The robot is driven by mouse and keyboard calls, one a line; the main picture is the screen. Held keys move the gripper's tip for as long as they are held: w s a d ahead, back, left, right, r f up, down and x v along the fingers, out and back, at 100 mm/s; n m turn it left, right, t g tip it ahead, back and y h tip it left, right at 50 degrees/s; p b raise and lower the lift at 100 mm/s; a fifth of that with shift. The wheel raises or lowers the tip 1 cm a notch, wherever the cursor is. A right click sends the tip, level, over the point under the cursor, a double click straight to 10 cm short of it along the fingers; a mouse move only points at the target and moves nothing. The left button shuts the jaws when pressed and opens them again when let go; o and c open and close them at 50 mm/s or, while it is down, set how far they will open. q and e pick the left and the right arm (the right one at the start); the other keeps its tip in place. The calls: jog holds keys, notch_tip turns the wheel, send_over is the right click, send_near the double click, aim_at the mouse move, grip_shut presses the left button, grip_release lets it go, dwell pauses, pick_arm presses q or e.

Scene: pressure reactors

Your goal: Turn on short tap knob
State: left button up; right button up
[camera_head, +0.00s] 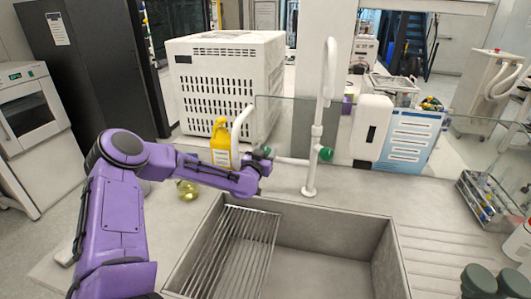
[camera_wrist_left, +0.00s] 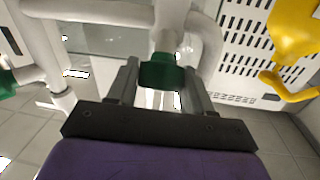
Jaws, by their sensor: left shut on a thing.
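The short tap (camera_head: 241,125) is a white curved spout to the left of the tall tap, behind the sink. Its green knob (camera_wrist_left: 162,72) sits between the two fingers of my left gripper (camera_wrist_left: 160,85), which is shut on it. In the head view the left gripper (camera_head: 262,163) reaches the short tap from the left and hides most of this knob (camera_head: 266,151). The tall tap (camera_head: 316,130) has its own green knob (camera_head: 326,154), which also shows at the left edge of the left wrist view (camera_wrist_left: 6,84). My right gripper is not in view.
A grey sink (camera_head: 325,240) with a metal rack (camera_head: 238,250) lies in front of the taps. A yellow bottle (camera_head: 221,145) stands close behind my left arm, with a small flask (camera_head: 188,190) nearby. A white perforated box (camera_head: 228,80) stands behind.

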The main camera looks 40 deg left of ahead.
pick_arm(q)
jog(key=n+g+y, duration=0.1)
jog(key=n+y, duration=0.1)
jog(key=shift+f+n+y+b, duration=0.1)
jog(key=shift+n+y+b, duration=0.2)
jog(key=shift+n+b, duration=0.1)
jog(key=n+g+y, duration=0.2)
jog(key=n, duration=0.1)
jog(key=shift+n, duration=0.3)
jog(key=shift+s+n+g+y, duration=0.1)
jog(key=shift+n+g+y, duration=0.65)
jog(key=shift+n+g, duration=0.6)
jog(key=shift+n+g+y, duration=0.75)
jog(key=shift+n+g, duration=0.2)
jog(key=shift+n, duration=0.7)
jog(key=shift+g, duration=0.3)
jog(key=shift+f, duration=0.1)
jog(key=o, duration=0.7)
